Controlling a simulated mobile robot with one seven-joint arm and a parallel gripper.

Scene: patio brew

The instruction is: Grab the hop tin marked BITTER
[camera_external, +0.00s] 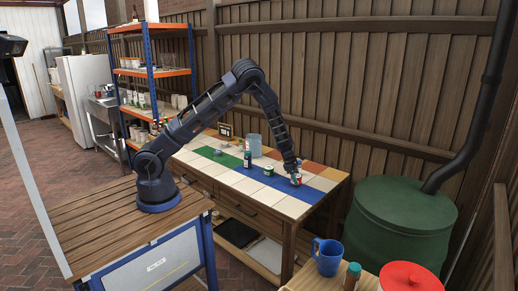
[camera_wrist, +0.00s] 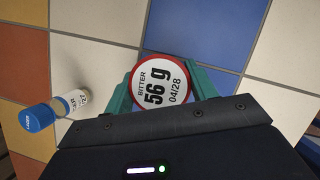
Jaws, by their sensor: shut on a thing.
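The BITTER hop tin (camera_wrist: 160,84) is round with a red rim and a white lid reading "BITTER 56 g 04/28". In the wrist view it sits between the teal fingers of my gripper (camera_wrist: 163,90), one on each side, and the gripper is shut on it. In the external view my gripper (camera_external: 296,175) points down at the right part of the tiled table, with the tin (camera_external: 297,180) small and partly covered at its tip. I cannot tell whether the tin touches the tiles.
A blue-capped bottle (camera_wrist: 62,110) is left of my gripper in the wrist view. A green-and-white tin (camera_external: 268,171), a dark bottle (camera_external: 248,160) and a grey-blue container (camera_external: 254,146) stand on the tiled table (camera_external: 290,205). The table's front right is clear.

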